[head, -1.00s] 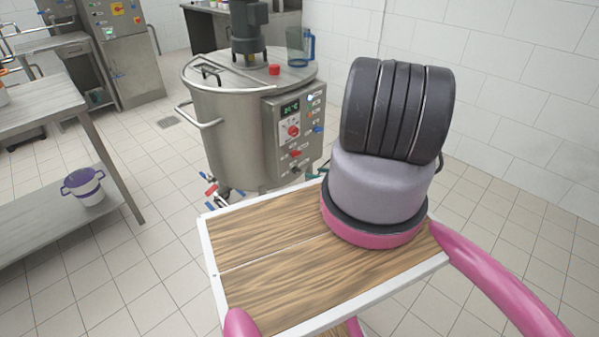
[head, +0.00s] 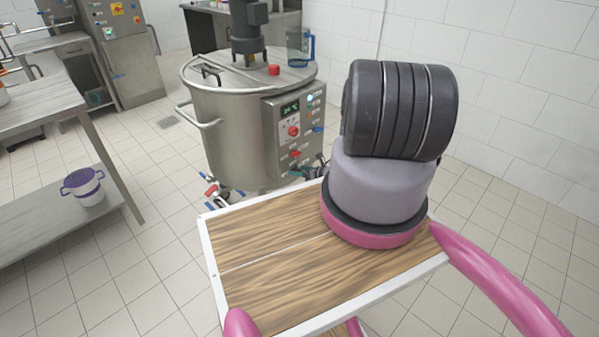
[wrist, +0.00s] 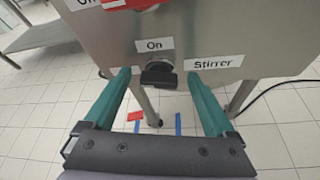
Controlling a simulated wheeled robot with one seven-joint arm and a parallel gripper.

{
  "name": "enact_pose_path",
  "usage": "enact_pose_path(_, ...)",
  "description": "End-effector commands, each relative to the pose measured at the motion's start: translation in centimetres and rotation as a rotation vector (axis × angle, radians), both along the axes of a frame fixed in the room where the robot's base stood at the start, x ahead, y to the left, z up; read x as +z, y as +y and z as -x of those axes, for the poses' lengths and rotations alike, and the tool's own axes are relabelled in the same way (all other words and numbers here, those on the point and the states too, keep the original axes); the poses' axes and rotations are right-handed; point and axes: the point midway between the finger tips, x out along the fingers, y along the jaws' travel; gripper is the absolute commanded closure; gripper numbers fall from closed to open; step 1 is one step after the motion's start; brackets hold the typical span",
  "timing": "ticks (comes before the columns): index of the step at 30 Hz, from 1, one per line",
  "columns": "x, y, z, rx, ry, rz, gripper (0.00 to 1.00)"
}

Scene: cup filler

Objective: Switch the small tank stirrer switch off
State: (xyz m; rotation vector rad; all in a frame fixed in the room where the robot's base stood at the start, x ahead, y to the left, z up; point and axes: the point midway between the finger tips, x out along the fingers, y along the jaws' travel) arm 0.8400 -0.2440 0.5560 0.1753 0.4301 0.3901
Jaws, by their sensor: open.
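The small tank (head: 235,135) is a steel vessel with a control box (head: 270,125) on its right front. In the wrist view the black stirrer switch (wrist: 158,76) sits under an "On" label, with a "Stirrer" label (wrist: 213,63) to its right. Its grip looks roughly level; I cannot tell its exact setting. My gripper (wrist: 161,80) is open, with one teal finger on each side of the switch and gaps between.
A steel table (head: 40,105) stands at the left, with a white and purple bucket (head: 84,187) on its lower shelf. A blue jug (head: 299,45) is on the tank lid. Red and blue valve handles (head: 211,190) are low on the tank.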

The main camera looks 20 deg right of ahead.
Motion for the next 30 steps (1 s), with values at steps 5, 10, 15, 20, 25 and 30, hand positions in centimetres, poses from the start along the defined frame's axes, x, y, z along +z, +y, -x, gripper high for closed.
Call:
enact_pose_path(5,0.01,0.01,0.01,0.0,0.0,0.0,0.14)
enact_pose_path(10,0.01,0.0,0.02,0.0,0.0,0.0,0.79)
enact_pose_path(15,0.02,0.02,0.03,-0.001,-0.005,0.01,0.96)
enact_pose_path(20,0.05,0.14,0.09,-0.001,-0.037,0.1,0.96)
enact_pose_path(25,0.07,0.26,0.12,-0.002,-0.076,0.205,0.96)
enact_pose_path(30,0.08,0.26,0.1,0.0,-0.091,0.248,0.96)
